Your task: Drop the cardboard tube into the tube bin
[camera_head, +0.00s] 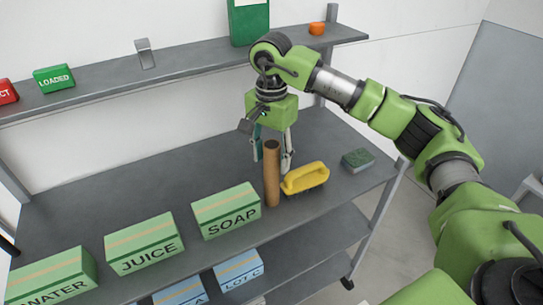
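The brown cardboard tube (271,178) stands upright on the grey shelf, its dark open end facing up, between the SOAP box and a yellow brush. My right gripper (271,160) points down at the tube's upper part. Its fingers are spread, one on each side, with a gap to the tube visible; how far they reach around it in depth I cannot tell. My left gripper is not in view. I see no tube bin in this view.
Green boxes marked SOAP (227,211) and JUICE (145,244) stand left of the tube. The yellow brush (305,178) is close on its right, with a green sponge (358,160) farther right. An upper shelf (190,74) runs behind. The shelf's back left is clear.

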